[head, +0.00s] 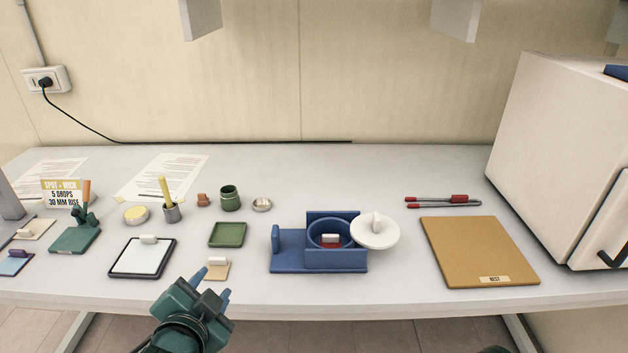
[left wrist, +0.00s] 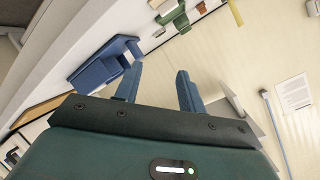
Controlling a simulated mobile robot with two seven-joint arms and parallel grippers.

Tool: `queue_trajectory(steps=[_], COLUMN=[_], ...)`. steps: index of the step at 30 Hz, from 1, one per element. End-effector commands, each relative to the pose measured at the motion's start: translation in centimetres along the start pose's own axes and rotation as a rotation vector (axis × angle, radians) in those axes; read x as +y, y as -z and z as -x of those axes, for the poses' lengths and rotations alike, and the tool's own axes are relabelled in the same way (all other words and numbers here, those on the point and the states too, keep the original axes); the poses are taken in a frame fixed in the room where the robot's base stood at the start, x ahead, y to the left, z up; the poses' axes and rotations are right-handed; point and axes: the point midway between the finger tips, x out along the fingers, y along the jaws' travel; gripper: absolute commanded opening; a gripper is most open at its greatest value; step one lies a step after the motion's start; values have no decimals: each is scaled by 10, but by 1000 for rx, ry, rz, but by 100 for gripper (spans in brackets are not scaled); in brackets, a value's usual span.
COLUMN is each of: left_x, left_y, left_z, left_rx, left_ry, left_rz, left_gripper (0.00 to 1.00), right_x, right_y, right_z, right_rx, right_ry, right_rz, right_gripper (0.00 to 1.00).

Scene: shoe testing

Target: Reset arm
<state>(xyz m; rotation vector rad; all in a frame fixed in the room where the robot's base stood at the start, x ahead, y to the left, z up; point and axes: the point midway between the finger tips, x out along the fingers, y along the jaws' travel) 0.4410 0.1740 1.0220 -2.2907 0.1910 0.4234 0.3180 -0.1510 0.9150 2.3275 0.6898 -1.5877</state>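My left gripper (head: 212,285) is at the front edge of the table, left of the middle, with its two blue fingers apart and nothing between them. The fingers also stand apart in the left wrist view (left wrist: 158,72). A small tan pad with a white grip (head: 216,271) lies right by the fingertips in the head view; I cannot tell whether they touch. My right gripper is not in view; only a dark sliver shows at the bottom edge of the head view, right of the middle.
A blue fixture (head: 290,262) with a round well and white lid (head: 375,231) stands mid-table. A tan board (head: 480,250), red-handled tongs (head: 440,201) and a white cabinet (head: 555,150) are right. A white-topped tray (head: 142,257), green tray (head: 227,234) and small pots are left.

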Motion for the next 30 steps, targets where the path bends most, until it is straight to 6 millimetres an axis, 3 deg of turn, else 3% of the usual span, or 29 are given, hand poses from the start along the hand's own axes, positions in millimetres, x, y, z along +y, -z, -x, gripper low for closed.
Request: queue_trajectory(steps=[1,3,6,12,19,30], left_x=[16,34,54,85,111,149], left_y=[-27,-56,-84,-124,-152,-158], left_z=[12,28,50,94,147,93], left_rx=[-100,-217,-354,-578,-808,-570], left_ry=[-71,-150,-232,-349,-448,-413], left_rz=[96,205,321,486,626,643], left_gripper=[40,40,40,40,40,40], right_x=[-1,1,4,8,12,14], right_y=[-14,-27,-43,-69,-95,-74], right_z=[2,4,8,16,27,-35], right_rx=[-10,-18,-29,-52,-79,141], right_ry=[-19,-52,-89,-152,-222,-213], right_rz=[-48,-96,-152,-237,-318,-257], right_gripper=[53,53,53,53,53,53])
